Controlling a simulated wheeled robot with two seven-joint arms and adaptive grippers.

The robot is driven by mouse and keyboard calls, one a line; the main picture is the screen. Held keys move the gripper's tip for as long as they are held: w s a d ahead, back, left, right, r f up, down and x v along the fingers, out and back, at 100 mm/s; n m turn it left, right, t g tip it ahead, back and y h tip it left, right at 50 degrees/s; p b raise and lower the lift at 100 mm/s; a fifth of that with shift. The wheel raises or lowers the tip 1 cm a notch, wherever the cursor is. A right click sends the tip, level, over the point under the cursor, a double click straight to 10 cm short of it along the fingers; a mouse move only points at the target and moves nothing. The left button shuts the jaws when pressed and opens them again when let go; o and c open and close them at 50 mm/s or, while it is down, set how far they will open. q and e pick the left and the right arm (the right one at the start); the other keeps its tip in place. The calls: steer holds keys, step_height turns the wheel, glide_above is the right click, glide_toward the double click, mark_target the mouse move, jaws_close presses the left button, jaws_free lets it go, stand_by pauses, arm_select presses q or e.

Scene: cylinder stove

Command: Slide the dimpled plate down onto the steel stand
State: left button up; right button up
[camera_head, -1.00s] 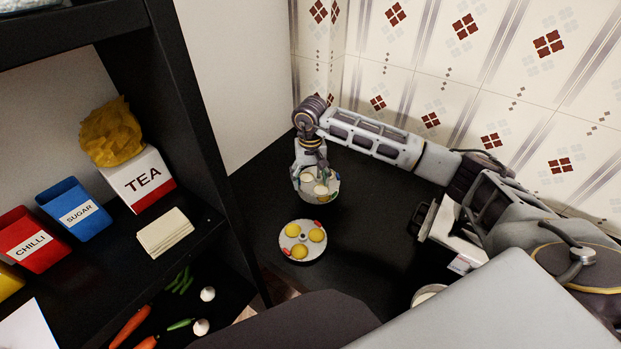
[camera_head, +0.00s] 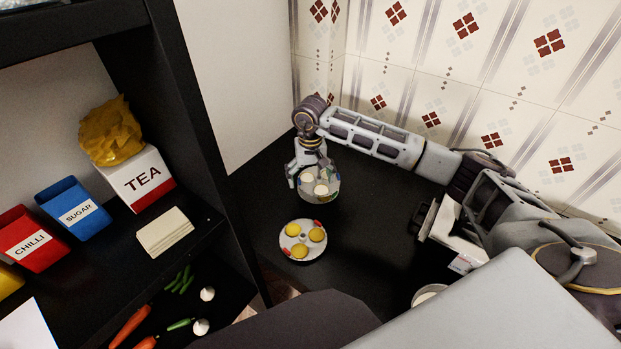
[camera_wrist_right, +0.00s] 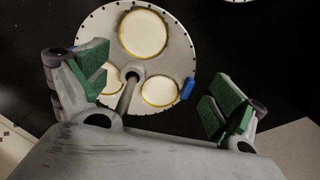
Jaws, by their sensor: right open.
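A round grey dimpled plate (camera_head: 333,194) with white rounds in its dimples lies at the back of the dark counter, also seen in the right wrist view (camera_wrist_right: 178,60). A steel rod (camera_wrist_right: 127,97) stands at its centre hole; the rest of the stand is hidden. The plate's height on it I cannot tell. My right gripper (camera_wrist_right: 160,88) is open above the plate, its green-padded fingers wide apart on both sides of the rod, holding nothing. It shows in the head view (camera_head: 308,176). A second plate (camera_head: 302,256) with yellow rounds lies nearer. My left gripper is not in view.
A dark shelf at left holds a TEA box (camera_head: 143,181), a SUGAR box (camera_head: 74,208), a CHILLI box (camera_head: 33,240) and vegetables. Tiled wall (camera_head: 480,80) stands close behind my right arm. Dark counter (camera_head: 370,250) is clear right of the second plate.

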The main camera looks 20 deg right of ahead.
step_height(320, 180, up, 12)
stand_by(0.6)
steer(key=shift+f, duration=0.1)
stand_by(0.9)
